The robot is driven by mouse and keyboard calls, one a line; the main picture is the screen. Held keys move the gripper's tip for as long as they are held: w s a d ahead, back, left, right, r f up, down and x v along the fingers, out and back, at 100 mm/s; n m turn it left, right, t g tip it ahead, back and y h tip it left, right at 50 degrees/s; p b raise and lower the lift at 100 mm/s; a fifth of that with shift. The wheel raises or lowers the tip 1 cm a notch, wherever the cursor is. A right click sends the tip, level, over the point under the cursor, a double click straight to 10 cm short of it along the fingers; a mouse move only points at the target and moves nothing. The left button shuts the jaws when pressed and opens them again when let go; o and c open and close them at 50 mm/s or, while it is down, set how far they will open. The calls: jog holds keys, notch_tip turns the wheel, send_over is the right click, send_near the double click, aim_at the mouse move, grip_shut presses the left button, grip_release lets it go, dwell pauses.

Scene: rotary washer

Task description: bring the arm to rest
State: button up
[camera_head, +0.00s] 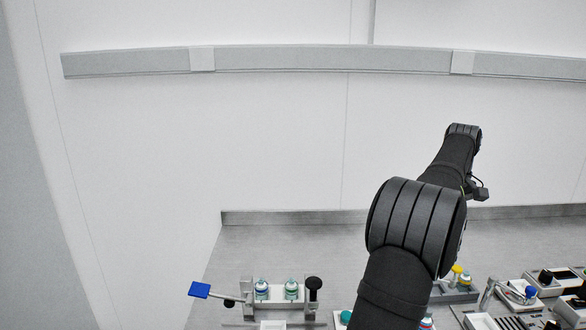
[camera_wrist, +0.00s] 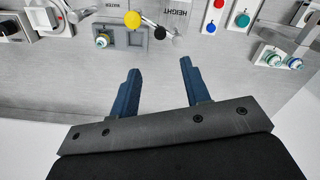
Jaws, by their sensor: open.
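My gripper (camera_wrist: 158,88) shows in the wrist view with its two blue fingers apart and nothing between them. It is over bare grey bench top, a short way from the row of equipment. In the head view my dark arm rises from the bottom, bends, and reaches toward the back wall; the gripper itself is hidden there.
A grey bench (camera_head: 300,237) runs along the white wall. Two capped vials (camera_head: 291,290) stand in a holder at left, near a blue paddle (camera_head: 199,290). The wrist view shows a yellow knob (camera_wrist: 132,19) and a panel with red and blue buttons (camera_wrist: 212,16). Devices crowd the right.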

notch_tip(320, 180, down, 13)
jog(key=shift+f, duration=0.2)
jog(key=shift+r, duration=0.15)
dwell(0.3)
notch_tip(320, 180, up, 17)
notch_tip(320, 180, down, 18)
jog(key=shift+r, duration=0.1)
jog(key=shift+s+r+m, duration=0.15)
jog(key=shift+r+m, duration=0.1)
jog(key=shift+m, duration=0.15)
jog(key=a+m, duration=0.1)
jog(key=m, duration=0.3)
jog(key=s+a+m, duration=0.1)
jog(key=m, duration=0.3)
jog(key=s+a+r+m, duration=0.1)
jog(key=a+m, duration=0.1)
jog(key=m, duration=0.2)
jog(key=shift+s, duration=0.2)
dwell(0.5)
